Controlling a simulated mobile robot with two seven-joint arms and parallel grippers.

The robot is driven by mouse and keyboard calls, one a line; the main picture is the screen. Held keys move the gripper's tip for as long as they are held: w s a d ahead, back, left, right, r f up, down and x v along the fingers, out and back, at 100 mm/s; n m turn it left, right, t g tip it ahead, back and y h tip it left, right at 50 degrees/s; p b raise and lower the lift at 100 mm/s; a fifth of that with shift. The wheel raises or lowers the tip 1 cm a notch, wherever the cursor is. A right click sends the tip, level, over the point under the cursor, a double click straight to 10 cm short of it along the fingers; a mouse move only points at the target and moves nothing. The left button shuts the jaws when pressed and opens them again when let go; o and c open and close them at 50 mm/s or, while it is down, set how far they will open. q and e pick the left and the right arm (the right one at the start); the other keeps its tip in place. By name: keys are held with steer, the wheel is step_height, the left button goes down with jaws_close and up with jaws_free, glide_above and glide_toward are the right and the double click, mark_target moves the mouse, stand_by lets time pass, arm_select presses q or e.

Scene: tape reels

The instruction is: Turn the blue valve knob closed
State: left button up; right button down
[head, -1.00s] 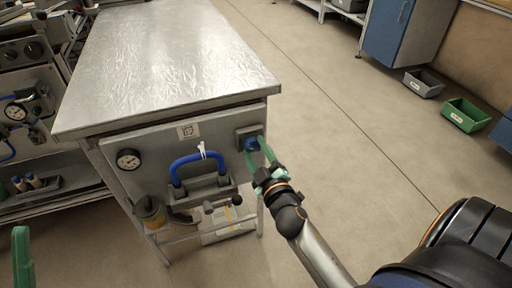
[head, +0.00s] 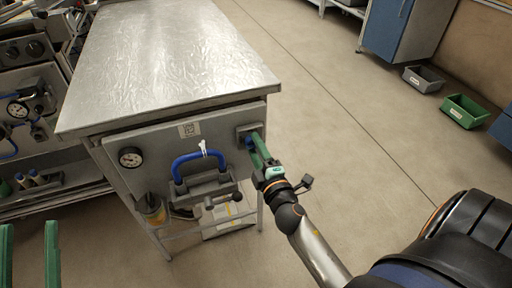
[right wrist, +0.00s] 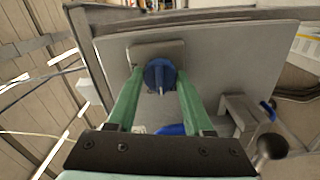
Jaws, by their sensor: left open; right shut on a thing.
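The blue valve knob (head: 248,144) sits on a square grey plate at the right end of the bench's front panel. In the right wrist view the round knob (right wrist: 159,73) has a pale ridge or pointer running downward from its middle. My right gripper (head: 254,142) has its green fingers on either side of the knob and is shut on it. The fingers partly hide the knob in the head view. My left gripper (head: 29,224) is open and empty at the lower left, away from the bench.
A second bench unit (head: 35,120) stands at the left. Grey (head: 424,79) and green (head: 465,110) bins lie on the floor.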

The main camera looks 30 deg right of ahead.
steer(key=shift+r, duration=0.15)
steer(key=shift+c, duration=1.5)
jaws_free()
